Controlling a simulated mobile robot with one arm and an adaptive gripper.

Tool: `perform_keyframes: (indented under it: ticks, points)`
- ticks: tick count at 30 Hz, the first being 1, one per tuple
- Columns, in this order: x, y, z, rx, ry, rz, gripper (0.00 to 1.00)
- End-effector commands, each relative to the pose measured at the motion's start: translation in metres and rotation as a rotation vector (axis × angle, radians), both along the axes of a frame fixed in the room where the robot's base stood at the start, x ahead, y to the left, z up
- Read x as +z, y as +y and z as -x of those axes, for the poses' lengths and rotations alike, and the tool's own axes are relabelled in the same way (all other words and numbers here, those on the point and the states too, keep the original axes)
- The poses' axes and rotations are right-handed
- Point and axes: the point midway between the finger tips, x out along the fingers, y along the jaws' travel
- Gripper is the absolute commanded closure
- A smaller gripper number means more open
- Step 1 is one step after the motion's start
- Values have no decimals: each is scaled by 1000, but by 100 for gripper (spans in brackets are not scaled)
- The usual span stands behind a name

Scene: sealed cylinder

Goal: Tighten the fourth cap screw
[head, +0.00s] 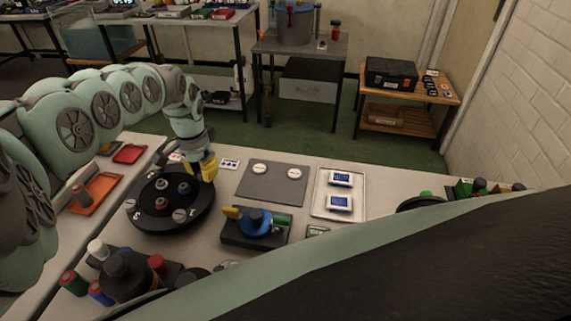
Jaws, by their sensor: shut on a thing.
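A round black plate (140,216) with white numerals near its rim lies on the left part of the table. Several grey and red-topped screw-like pieces stand on it, among them a grey slotted one (179,215) at the front and a red one (161,204) near the middle. My gripper (205,174) is at the plate's far right edge, pointing down. It is shut on a yellow piece (208,167). The fingertips are small and partly hidden, so I cannot tell whether the yellow piece touches a screw. The plate's far edge is partly hidden by my arm.
A blue and black fixture (256,222) stands right of the plate. Behind it lies a grey mat (262,188) with two pale discs. A white tray (329,208) holds two blue-and-white packs. Orange tray (95,194) lies left; dark holders with coloured pieces stand in front.

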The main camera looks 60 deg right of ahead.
Motion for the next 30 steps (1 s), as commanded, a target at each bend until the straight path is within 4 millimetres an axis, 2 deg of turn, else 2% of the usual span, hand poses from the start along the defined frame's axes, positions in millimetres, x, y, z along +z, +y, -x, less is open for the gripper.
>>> perform_keyframes:
  ticks: [12, 30]
  points:
    - [0, 0, 0, -238, 2, -1, 100]
    - [1, 0, 1, -290, 3, -1, 100]
